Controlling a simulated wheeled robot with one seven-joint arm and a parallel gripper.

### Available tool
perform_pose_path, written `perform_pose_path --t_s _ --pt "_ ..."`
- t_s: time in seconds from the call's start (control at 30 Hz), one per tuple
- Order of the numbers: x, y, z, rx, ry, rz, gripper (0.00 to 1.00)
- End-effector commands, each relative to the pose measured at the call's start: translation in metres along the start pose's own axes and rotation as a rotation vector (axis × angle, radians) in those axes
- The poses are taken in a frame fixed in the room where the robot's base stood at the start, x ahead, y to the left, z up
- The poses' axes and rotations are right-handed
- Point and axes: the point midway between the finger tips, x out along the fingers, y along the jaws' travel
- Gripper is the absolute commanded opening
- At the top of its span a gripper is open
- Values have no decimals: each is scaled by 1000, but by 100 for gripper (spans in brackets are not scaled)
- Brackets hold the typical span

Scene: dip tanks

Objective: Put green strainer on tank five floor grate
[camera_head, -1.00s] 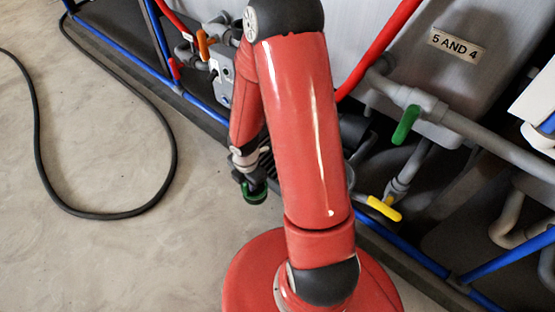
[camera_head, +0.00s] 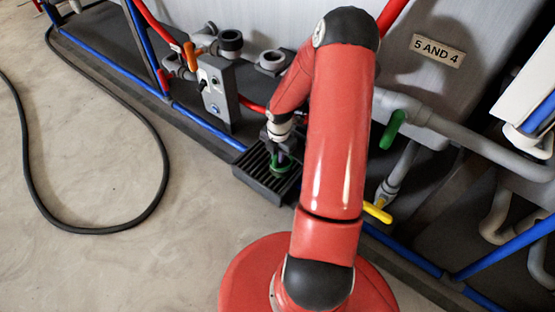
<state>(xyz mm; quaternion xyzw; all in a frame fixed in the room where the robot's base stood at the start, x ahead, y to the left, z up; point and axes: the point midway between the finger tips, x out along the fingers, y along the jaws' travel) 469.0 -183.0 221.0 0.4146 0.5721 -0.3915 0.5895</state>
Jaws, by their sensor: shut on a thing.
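The green strainer (camera_head: 282,166) is a small round green piece at the end of my gripper (camera_head: 279,152). My gripper points down and is shut on it. The floor grate (camera_head: 261,180) is a dark slatted square on the floor beside the tank. The strainer shows over the grate's right part; I cannot tell whether it touches the slats. My red arm hides the grate's right side.
A grey control box (camera_head: 217,95) stands behind the grate to the left. Blue rails (camera_head: 210,125) run along the tank's foot. A green valve handle (camera_head: 393,129) and a yellow one (camera_head: 377,212) are to the right. A black hose (camera_head: 155,150) lies on open floor at left.

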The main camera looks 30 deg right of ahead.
Motion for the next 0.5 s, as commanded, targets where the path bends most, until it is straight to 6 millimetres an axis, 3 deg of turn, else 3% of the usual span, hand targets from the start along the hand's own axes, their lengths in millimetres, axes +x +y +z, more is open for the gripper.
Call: perform_pose_path --t_s 0.2,0.5 --pt "31 -1 -1 -1 1 -1 0" --pt "32 -1 -1 0 0 -1 0"
